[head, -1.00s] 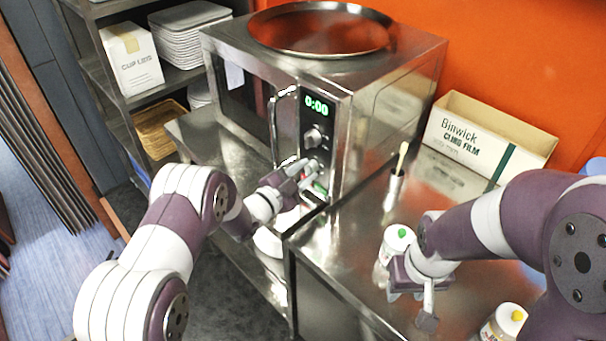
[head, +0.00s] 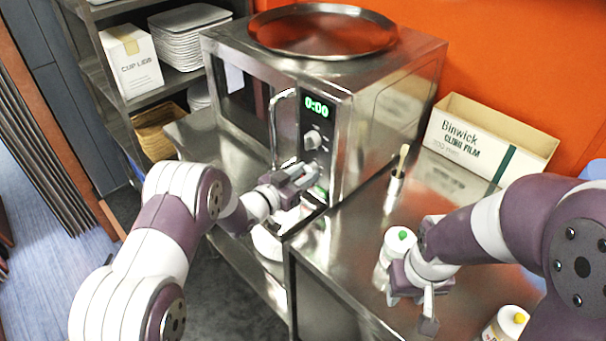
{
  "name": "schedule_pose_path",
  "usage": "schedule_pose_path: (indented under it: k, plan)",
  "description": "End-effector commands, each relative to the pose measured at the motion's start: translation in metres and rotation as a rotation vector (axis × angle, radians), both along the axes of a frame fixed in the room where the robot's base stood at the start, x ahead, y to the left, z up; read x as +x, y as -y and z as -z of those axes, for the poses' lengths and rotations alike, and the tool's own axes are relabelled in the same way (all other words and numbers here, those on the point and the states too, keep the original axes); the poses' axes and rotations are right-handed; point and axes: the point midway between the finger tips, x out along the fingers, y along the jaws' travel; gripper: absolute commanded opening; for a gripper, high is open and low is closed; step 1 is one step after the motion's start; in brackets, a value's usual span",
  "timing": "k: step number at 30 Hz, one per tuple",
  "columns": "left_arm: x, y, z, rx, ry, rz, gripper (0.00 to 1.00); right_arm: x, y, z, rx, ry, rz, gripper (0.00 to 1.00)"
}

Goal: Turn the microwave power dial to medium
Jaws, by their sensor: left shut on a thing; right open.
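The steel microwave (head: 385,110) stands on the counter, its display lit "0:00". An upper dial (head: 312,139) shows uncovered on its control panel below the display. My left gripper (head: 312,174) is at the lower part of the panel, shut on what looks like a lower dial. The fingers hide that dial, so its pointer and setting cannot be read. A green-lit patch shows just below the fingers. My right gripper (head: 420,312) is open and empty over the counter at the right, in front of a green-capped bottle.
A round tray (head: 322,50) lies on the microwave. The door handle (head: 273,125) stands out just left of the panel.

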Motion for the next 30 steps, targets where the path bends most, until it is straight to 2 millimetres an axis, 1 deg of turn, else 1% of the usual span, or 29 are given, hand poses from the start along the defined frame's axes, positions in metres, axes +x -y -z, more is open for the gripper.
schedule_pose_path:
  k: [1, 6, 20, 21, 23, 30]
  plan:
    - [-0.0011, 0.0000, 0.0025, -0.008, -0.015, 0.001, 0.03, 0.0000, 0.0000, -0.0001, 0.000, 0.000, 0.000, 0.43]
    - [-0.0012, -0.0001, 0.0027, -0.033, -0.040, 0.000, 0.03, 0.0000, 0.0000, -0.0004, 0.000, 0.000, 0.000, 0.43]
    - [-0.0013, 0.0001, 0.0031, -0.040, -0.048, 0.000, 0.03, 0.0000, 0.0000, -0.0004, 0.000, 0.000, 0.000, 0.43]
    - [-0.0013, 0.0001, 0.0031, -0.040, -0.048, 0.000, 0.40, 0.0000, 0.0000, -0.0004, 0.000, 0.000, 0.000, 0.43]
    - [-0.0012, 0.0001, 0.0028, -0.039, -0.048, 0.000, 0.57, 0.0000, 0.0000, -0.0004, 0.000, 0.000, 0.000, 0.43]
    - [-0.0006, -0.0001, 0.0013, -0.041, -0.045, 0.000, 0.57, -0.0001, 0.0000, -0.0005, 0.000, 0.000, 0.000, 0.43]
